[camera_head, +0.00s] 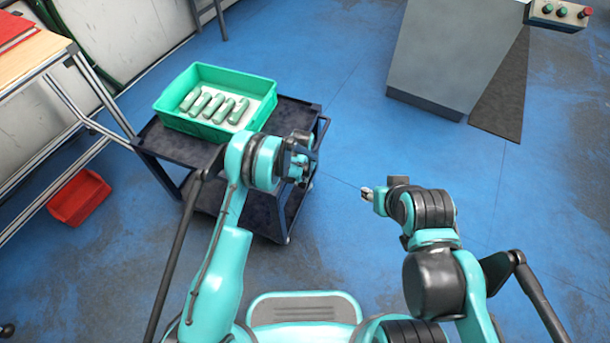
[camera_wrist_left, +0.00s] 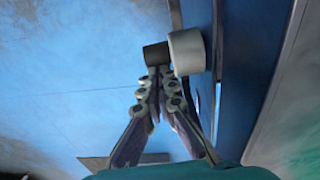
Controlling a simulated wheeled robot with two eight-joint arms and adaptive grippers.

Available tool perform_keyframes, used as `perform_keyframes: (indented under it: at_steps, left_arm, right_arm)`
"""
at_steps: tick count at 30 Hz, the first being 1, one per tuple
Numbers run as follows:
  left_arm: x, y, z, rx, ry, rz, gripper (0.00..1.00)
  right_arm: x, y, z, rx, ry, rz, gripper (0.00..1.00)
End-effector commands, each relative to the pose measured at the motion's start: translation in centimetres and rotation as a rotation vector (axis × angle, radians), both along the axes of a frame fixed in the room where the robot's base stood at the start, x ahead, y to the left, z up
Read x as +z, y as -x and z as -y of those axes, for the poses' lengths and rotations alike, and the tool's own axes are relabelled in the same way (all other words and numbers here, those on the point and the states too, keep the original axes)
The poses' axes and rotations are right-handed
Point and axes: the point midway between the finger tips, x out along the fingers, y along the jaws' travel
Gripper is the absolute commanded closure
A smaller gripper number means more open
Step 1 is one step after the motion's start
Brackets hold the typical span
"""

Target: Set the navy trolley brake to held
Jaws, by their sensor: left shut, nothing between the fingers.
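The navy trolley (camera_head: 275,212) stands left of centre in the head view, with a dark top deck and a lower shelf. My left gripper (camera_head: 304,147) is at the trolley's right side, near its upper edge. In the left wrist view my left gripper (camera_wrist_left: 159,76) is shut with nothing between its fingers. My right gripper (camera_head: 367,193) is away from the trolley, over the floor.
A green crate (camera_head: 180,124) with several green cylindrical items sits on the trolley. A workbench (camera_head: 35,55) stands at left, with a red bin (camera_head: 78,197) below. A grey cabinet (camera_head: 450,55) stands at the back right. The blue floor between is clear.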

Motion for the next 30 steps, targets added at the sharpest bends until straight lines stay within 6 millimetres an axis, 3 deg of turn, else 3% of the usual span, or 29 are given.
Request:
perform_keyframes:
  at_steps: [30]
  left_arm:
    - [-0.95,0.68,-0.29,0.000,0.000,-0.001,1.00]
  right_arm:
    - [0.01,0.00,0.00,0.000,0.000,0.000,0.60]
